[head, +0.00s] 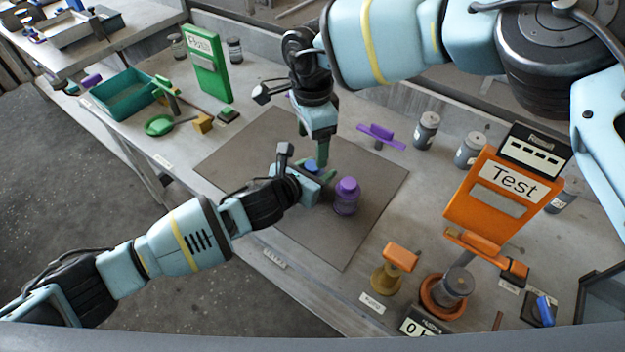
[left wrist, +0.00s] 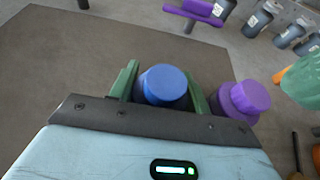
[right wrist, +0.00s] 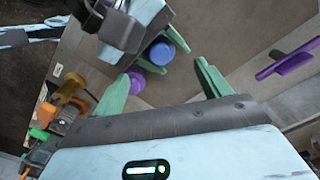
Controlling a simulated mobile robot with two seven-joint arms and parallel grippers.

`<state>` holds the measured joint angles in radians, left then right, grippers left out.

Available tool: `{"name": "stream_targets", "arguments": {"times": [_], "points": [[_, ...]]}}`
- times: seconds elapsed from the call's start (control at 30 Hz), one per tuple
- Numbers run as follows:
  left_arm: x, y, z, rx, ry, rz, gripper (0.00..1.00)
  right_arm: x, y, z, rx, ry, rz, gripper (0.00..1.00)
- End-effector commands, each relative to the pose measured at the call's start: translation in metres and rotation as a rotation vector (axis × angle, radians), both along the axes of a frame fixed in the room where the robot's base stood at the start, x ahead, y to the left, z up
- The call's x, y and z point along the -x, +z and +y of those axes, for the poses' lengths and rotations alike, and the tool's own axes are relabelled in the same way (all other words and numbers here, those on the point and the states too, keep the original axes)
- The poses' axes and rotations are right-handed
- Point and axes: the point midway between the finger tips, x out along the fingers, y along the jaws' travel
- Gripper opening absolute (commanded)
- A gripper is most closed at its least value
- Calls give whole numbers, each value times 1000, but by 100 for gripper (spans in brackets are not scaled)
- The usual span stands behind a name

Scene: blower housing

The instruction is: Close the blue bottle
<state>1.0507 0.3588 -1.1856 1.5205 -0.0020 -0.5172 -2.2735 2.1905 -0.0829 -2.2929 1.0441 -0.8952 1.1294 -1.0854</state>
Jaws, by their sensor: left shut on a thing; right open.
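The blue bottle (left wrist: 165,86) stands between the green fingers of my left gripper (left wrist: 163,80), which is shut on it. Its round top is a flat, lighter blue disc like a cap; I cannot tell how tightly it sits. In the head view only a bit of the blue bottle (head: 311,167) shows behind the gripper. My right gripper (head: 318,160) is above the blue bottle, pointing down, with its fingers apart. In the right wrist view the blue top (right wrist: 162,53) appears just beyond and between the open fingers (right wrist: 163,70), with nothing held.
A purple bottle (head: 346,196) with a purple cap stands close beside the blue one. Both are on a dark grey mat (head: 250,150). A purple-handled tool (head: 381,136), grey canisters (head: 426,130) and an orange Test panel (head: 500,192) are to the right. The mat's left part is clear.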

Motion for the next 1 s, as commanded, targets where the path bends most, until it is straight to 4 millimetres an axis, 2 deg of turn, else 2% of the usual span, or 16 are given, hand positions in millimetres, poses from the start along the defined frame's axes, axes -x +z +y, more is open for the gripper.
{"name": "stream_targets", "arguments": {"times": [0.3,0.5,0.7,1.0], "points": [[1,-1,-1,2,-3,3,0,0,61,0,-1,-1,-3,76],[1,-1,-1,2,-2,3,0,0,93,0,0,-2,-2,76],[1,-1,-1,2,-2,3,0,0,108,0,2,-1,-1,76],[1,-1,-1,1,-2,2,0,0,109,0,2,-1,-1,76]]}}
